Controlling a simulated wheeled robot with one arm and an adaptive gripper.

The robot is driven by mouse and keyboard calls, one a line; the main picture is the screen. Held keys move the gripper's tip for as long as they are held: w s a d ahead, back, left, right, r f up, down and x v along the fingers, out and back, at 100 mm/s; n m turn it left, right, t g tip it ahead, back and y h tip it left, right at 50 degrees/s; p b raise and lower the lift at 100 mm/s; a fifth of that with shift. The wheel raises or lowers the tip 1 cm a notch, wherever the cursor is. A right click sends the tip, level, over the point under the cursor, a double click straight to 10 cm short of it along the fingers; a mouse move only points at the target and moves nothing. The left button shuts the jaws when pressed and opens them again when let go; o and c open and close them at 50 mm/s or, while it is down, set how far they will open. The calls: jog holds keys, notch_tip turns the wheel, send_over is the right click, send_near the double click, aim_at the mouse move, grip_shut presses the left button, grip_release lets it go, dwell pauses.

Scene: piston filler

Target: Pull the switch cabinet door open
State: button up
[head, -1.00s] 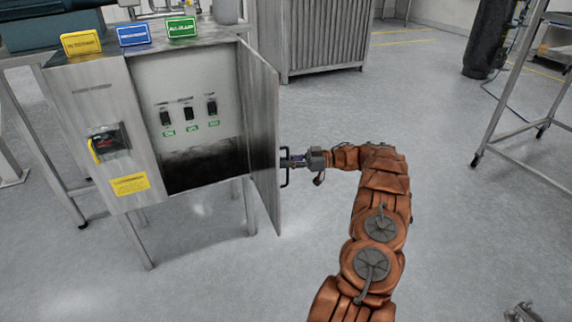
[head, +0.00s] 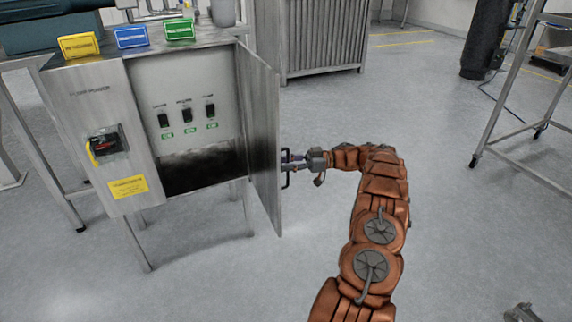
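The switch cabinet (head: 95,160) stands at the left on thin metal legs. Its door (head: 262,125) is swung wide open, hinged at the cabinet's right side, and sticks out toward me. Inside, several black switches (head: 187,115) with green labels show. The dark door handle (head: 285,180) is on the door's outer face near its free edge. My gripper (head: 290,162) is at the handle, reaching it from the right. Its fingers are small and partly merged with the handle, so I cannot tell whether they grip it.
Yellow, blue and green signs (head: 131,37) stand on the cabinet top. A red and yellow rotary switch (head: 107,144) is on its front. A metal rack (head: 510,100) stands at the right. The floor around the door is clear.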

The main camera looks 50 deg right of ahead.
jog(key=shift+r, duration=0.1)
notch_tip(320, 180, up, 10)
jog(key=shift+f, duration=0.1)
dwell(0.7)
